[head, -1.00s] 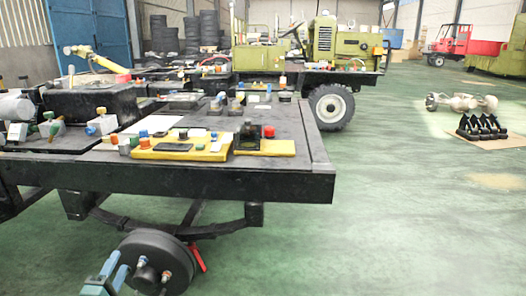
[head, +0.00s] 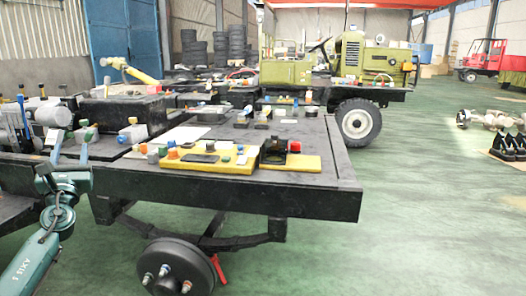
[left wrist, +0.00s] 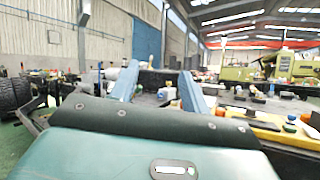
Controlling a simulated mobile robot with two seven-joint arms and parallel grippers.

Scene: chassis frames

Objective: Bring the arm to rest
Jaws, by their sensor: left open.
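My left arm comes in at the lower left of the head view. Its left gripper (head: 70,150) is raised with the two blue fingers pointing up and apart, with nothing between them. It shows in front of the left part of the black chassis frame (head: 270,198); whether it touches the frame cannot be told. In the left wrist view the two blue fingers of the left gripper (left wrist: 160,88) stand wide apart, with the cluttered frame top beyond them. My right gripper is in neither view.
A yellow plate (head: 225,164) with small coloured parts lies on the chassis frame. A brake drum (head: 178,268) hangs below it. A green truck (head: 340,62) stands behind. Black parts (head: 510,146) lie on the floor at right. The green floor at right front is clear.

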